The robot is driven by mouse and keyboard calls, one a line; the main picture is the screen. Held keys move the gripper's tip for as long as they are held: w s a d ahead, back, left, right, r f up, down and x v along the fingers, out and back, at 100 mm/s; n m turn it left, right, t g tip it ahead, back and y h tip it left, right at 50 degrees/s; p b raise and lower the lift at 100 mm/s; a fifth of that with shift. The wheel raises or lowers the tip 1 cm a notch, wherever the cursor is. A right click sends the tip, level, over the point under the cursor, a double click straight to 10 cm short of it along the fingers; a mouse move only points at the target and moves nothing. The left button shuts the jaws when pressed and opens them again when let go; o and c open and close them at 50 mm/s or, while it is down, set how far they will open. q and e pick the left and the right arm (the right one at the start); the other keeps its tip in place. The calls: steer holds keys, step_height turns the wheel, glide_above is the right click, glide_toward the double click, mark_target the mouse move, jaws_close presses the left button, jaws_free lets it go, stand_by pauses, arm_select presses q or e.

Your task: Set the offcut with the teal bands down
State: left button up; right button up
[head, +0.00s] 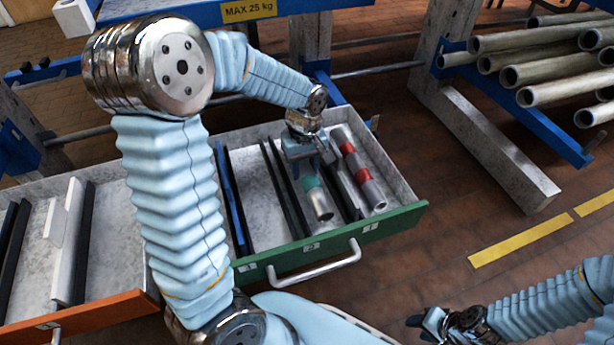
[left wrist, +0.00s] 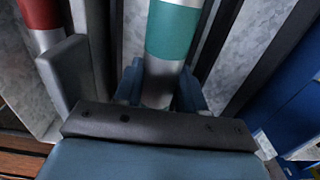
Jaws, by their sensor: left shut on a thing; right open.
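The offcut with the teal bands (head: 319,204) is a grey metal tube in the green-fronted drawer (head: 385,224), lying lengthwise between dark dividers. My left gripper (head: 316,168) is over it and shut on it. In the left wrist view the tube (left wrist: 160,95) sits between the two fingers (left wrist: 160,88), with a wide teal band just beyond them. I cannot tell whether the tube touches the drawer floor. An offcut with red bands (head: 358,168) lies in the compartment to its right. My right gripper (head: 430,322) is open and empty, low at the right.
Black dividers (head: 284,190) and a blue strip (head: 231,195) split the drawer. An orange-fronted drawer (head: 85,325) is open at the left. A rack with several long pipes (head: 545,60) stands at the right. The brick floor between has yellow line markings (head: 520,240).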

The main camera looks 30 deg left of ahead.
mark_target(307, 162)
arm_select(q)
steer(key=shift+w+a+f, duration=0.1)
steer(key=shift+w+f, duration=0.5)
steer(key=shift+f, duration=0.15)
steer(key=shift+w+f+b, duration=0.15)
steer(key=shift+f+b, duration=0.05)
steer(key=shift+f, duration=0.7)
steer(key=shift+w+f+b, duration=0.1)
steer(key=shift+f+b, duration=0.1)
steer(key=shift+f, duration=0.65)
steer(key=shift+f, duration=0.15)
steer(key=o, duration=1.2)
steer(key=shift+c, duration=0.2)
steer(key=shift+r, duration=0.55)
step_height(307, 162, up, 11)
steer(key=shift+r+p, duration=0.15)
steer(key=shift+p, duration=1.05)
